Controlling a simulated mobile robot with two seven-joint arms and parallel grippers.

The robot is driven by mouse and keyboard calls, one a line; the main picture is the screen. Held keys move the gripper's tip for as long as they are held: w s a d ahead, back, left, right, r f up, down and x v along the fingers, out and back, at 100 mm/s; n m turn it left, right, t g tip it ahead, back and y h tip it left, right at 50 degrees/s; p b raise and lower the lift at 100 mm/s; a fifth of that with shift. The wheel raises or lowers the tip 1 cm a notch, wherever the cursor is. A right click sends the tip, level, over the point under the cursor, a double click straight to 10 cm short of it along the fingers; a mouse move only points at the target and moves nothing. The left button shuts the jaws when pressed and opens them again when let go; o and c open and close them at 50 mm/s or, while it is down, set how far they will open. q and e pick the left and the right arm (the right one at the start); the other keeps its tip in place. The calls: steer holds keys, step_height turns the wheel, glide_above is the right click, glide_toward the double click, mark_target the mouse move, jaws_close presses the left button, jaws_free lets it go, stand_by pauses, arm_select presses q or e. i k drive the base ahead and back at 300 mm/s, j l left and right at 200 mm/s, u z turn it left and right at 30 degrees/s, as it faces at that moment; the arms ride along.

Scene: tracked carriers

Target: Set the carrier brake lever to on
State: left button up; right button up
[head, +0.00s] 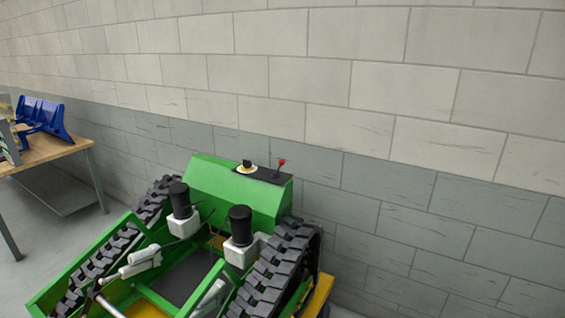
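A green tracked carrier (225,196) stands low in the middle of the head view, near the wall. A small lever with a red knob (281,163) rises from a dark panel (264,175) on top of its green housing. The knob leans slightly to the right in the picture. A black knob on a yellow and white disc (246,168) sits to the left of the lever. Which of these is the brake lever, and any on or off marking, is too small to tell. Neither of my grippers is in view.
Black rubber tracks (276,268) flank the carrier, with two black cylinders on white blocks between them. A block wall (400,130) runs behind. A wooden table (45,151) with blue parts (42,117) stands at the left. The space above the housing is clear.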

mark_target(281, 161)
steer(key=k, duration=0.35)
steer(key=k+u, duration=0.1)
steer(key=u, duration=0.25)
steer(key=k+u, duration=0.1)
steer(key=u, duration=0.25)
steer(key=k+j+u, duration=0.1)
steer(key=u, duration=0.25)
steer(key=i+l+u, duration=0.15)
steer(key=l+u, duration=0.55)
steer(key=i+l, duration=0.1)
steer(key=l, duration=0.3)
steer(key=i+l, duration=0.1)
steer(key=l, duration=0.3)
steer(key=i+l, duration=0.1)
steer(key=l, duration=0.75)
steer(key=i+l, duration=0.15)
steer(key=l, duration=0.25)
